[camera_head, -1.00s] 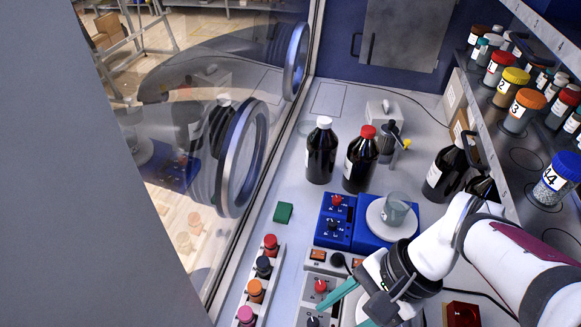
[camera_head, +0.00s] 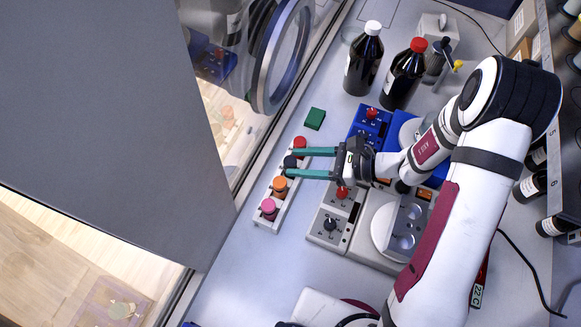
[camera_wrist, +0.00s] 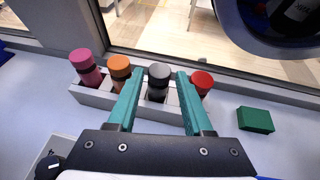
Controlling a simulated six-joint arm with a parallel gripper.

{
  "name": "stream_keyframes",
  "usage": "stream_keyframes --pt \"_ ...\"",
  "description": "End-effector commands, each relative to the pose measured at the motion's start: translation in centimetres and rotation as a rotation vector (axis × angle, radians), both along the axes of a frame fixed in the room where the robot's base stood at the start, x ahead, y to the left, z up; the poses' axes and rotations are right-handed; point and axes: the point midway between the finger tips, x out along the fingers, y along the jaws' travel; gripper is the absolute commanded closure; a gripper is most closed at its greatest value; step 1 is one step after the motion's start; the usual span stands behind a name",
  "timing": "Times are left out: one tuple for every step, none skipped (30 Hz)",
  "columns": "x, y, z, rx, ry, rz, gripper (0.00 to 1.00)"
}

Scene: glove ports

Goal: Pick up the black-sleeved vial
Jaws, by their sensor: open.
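The black-sleeved vial (camera_wrist: 158,78) stands upright in a white rack (camera_wrist: 98,99), between the orange vial (camera_wrist: 120,68) and the red vial (camera_wrist: 201,82). In the head view the black vial (camera_head: 291,163) shows between my fingers. My gripper (camera_head: 288,162) has teal fingers, open, and comes from the right with its fingertips at the rack. In the wrist view my gripper (camera_wrist: 158,82) has one finger on each side of the black vial, with visible gaps. The left finger partly covers the rack and lies beside the orange vial. The right finger lies close to the red vial.
A pink vial (camera_wrist: 86,66) stands at the rack's end. A green block (camera_wrist: 255,119) lies beyond the red vial. The glass wall with a glove port (camera_head: 284,56) runs behind the rack. Blue and grey instruments and dark bottles (camera_head: 364,60) stand nearby.

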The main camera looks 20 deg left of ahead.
Motion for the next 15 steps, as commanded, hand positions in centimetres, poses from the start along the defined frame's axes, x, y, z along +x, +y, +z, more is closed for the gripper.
stream_keyframes --pt "-0.17 0.64 -0.27 0.000 0.001 0.003 0.49" --pt "-0.22 0.91 -0.40 0.000 0.001 0.003 0.49" --pt "-0.24 1.13 -0.50 -0.001 0.000 0.001 0.49" --pt "-0.24 1.21 -0.53 -0.001 0.000 0.001 0.49" --pt "-0.23 1.23 -0.54 -0.001 0.000 0.000 0.49" --pt "-0.22 1.21 -0.53 -0.001 0.000 0.000 0.49" --pt "-0.22 1.21 -0.52 -0.001 0.000 0.000 0.49" --pt "-0.22 1.20 -0.51 -0.001 0.000 0.000 0.49" --pt "-0.22 1.19 -0.51 -0.001 0.000 0.000 0.49" --pt "-0.22 1.18 -0.51 -0.001 0.000 0.000 0.55" --pt "-0.22 1.18 -0.51 -0.001 0.000 0.000 0.60" --pt "-0.21 1.17 -0.49 -0.001 0.000 0.000 0.67" --pt "-0.21 1.17 -0.49 -0.001 0.000 0.000 0.73" --pt "-0.21 1.17 -0.49 -0.001 0.000 0.000 0.78" --pt "-0.21 1.16 -0.49 -0.001 0.000 0.000 0.85"
